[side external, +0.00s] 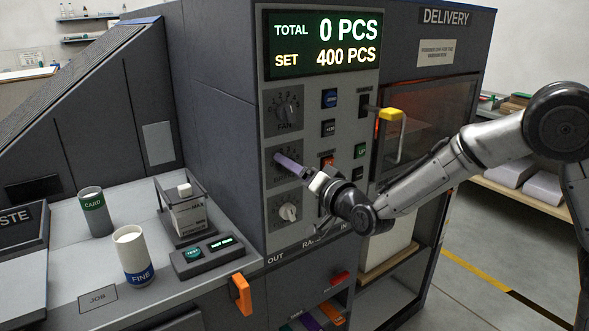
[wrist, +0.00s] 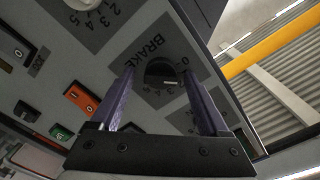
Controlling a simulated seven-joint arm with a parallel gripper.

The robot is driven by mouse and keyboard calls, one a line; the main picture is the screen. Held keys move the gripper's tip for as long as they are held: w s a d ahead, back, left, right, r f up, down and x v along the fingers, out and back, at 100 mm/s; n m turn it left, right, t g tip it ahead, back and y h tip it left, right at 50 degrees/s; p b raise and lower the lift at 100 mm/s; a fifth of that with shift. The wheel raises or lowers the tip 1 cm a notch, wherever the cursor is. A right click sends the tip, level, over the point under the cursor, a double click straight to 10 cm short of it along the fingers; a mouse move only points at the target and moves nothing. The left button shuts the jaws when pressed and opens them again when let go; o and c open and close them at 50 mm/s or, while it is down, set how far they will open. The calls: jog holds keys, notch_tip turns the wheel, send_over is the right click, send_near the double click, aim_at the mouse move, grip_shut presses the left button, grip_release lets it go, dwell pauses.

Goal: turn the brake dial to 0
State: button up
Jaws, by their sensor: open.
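The brake dial (wrist: 160,72) is a dark round knob on a grey plate marked BRAKE, with numerals beside it. A short white mark shows on the knob; I cannot tell for certain which number it points to. My gripper (wrist: 158,76) is open, its two purple fingers on either side of the knob in the wrist view. I cannot tell whether either finger touches it. In the side external view my gripper (side external: 286,160) reaches the middle dial plate (side external: 274,175) from the right, and its fingers hide the knob.
The fan dial (side external: 287,108) is above and a lighter knob (side external: 288,212) below. The display (side external: 322,43) reads 0 PCS, set 400 PCS. Cups stand on the left counter (side external: 185,290).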

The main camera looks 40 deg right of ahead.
grip_shut()
dwell(0.4)
jog(key=shift+r+n, duration=0.1)
jog(key=shift+n, duration=2.8)
grip_release()
jog(key=shift+s+a, duration=0.1)
